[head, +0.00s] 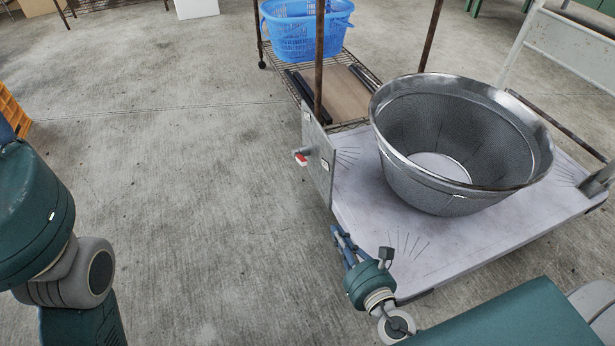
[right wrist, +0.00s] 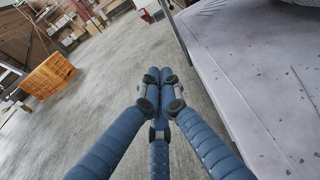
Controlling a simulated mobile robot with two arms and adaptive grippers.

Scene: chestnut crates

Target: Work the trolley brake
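The trolley (head: 460,255) has a pale flat deck and stands at the right of the head view. A grey upright plate (head: 317,155) is at its left end, with a small red-tipped brake lever (head: 301,159) sticking out to the left. A small red part, probably the lever, shows near the top of the right wrist view (right wrist: 145,15). My right gripper (head: 338,232) is beside the deck's near left edge, below and nearer than the lever. Its blue fingers meet at the tips (right wrist: 153,74) with nothing between them. My left gripper is out of view.
A large metal mesh basket (head: 455,180) stands on the deck. A blue basket (head: 305,30) sits on a wire rack behind the plate. An orange crate (right wrist: 48,75) stands on the floor at left. The concrete floor left of the trolley is clear.

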